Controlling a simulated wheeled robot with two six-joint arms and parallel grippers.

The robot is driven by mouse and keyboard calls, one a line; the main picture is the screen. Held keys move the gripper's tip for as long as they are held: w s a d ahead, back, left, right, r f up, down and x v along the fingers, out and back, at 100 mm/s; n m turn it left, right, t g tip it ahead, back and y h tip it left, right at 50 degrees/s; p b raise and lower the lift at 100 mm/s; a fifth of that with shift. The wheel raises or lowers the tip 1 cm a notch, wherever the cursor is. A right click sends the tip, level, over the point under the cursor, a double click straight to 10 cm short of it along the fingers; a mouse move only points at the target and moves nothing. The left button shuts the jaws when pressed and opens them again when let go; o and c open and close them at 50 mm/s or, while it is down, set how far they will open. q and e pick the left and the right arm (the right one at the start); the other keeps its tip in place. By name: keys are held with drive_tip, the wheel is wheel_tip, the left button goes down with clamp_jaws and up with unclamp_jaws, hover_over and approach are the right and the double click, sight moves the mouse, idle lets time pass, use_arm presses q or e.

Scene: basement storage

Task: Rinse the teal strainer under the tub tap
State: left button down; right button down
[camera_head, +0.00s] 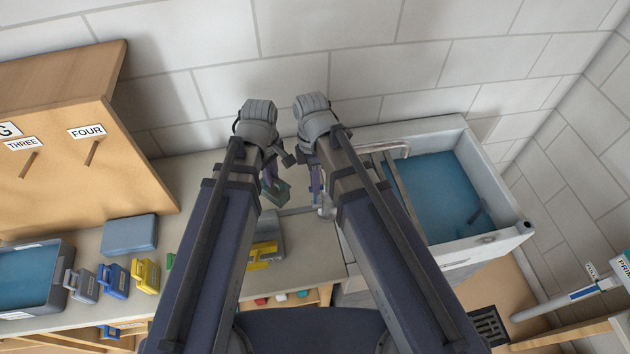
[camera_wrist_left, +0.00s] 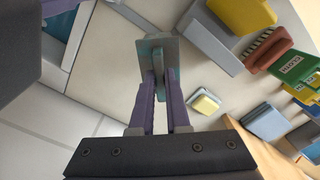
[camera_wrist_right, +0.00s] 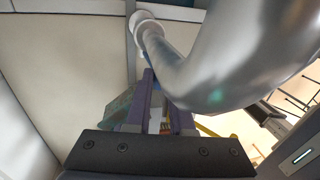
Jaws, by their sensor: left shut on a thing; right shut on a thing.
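My left gripper (camera_head: 272,178) is shut on a greyish-teal flat piece, which looks like the teal strainer (camera_head: 275,190). It also shows in the left wrist view (camera_wrist_left: 156,55), upright between the fingertips. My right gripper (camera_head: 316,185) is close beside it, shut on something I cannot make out. In the right wrist view a thick shiny metal pipe (camera_wrist_right: 215,65) crosses close in front of the right fingers, and a teal piece (camera_wrist_right: 118,108) shows left of them. The tub (camera_head: 480,245) with blue water is to the right of both grippers. No running water shows.
A chrome curved pipe (camera_head: 385,149) and grey bars lie at the tub's left side. A wooden board (camera_head: 70,165) with labels, a blue block (camera_head: 129,235) and several coloured small cases are at left. The block wall (camera_head: 350,50) is close behind the grippers.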

use_arm(q)
drive_tip(key=shift+s+d, duration=0.1)
drive_tip(key=shift+s, duration=0.3)
use_arm(e)
drive_tip(key=s+t, duration=0.1)
drive_tip(key=s, duration=0.1)
drive_tip(key=t, duration=0.1)
drive_tip(key=shift+s+d+f+t, duration=0.25)
drive_tip(key=shift+s+d+t, duration=0.05)
drive_tip(key=shift+s, duration=0.1)
drive_tip(key=c, duration=0.8)
unclamp_jaws()
use_arm(q)
drive_tip(key=shift+r, duration=0.1)
use_arm(e)
drive_tip(key=shift+r, duration=0.15)
